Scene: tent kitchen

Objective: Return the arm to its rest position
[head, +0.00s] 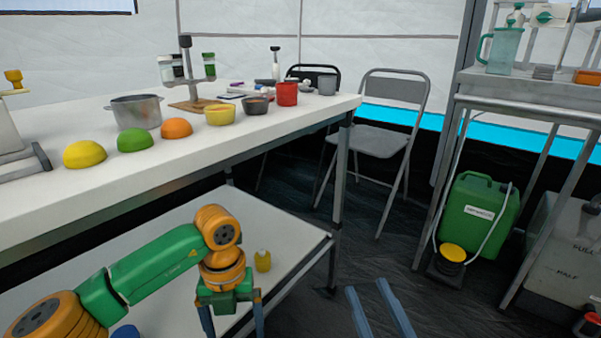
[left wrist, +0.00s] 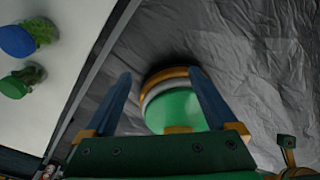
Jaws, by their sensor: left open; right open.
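My left arm comes in from the left in the head view, bent over the lower shelf. Its left gripper (head: 232,318) points down with fingers apart and empty; the fingertips are cut off by the bottom edge. In the left wrist view the open left gripper (left wrist: 160,73) has both blue fingers spread, with the dark floor and a round green, white and orange shape beyond them. My right gripper (head: 368,287) shows only as two parallel blue fingers over the floor, apart and with nothing between them.
A white table (head: 75,205) holds a pot (head: 136,111), coloured bowls and a red cup (head: 287,94). A folding chair (head: 375,140) and green jerrycan (head: 478,215) stand behind. Dark floor lies open at centre right.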

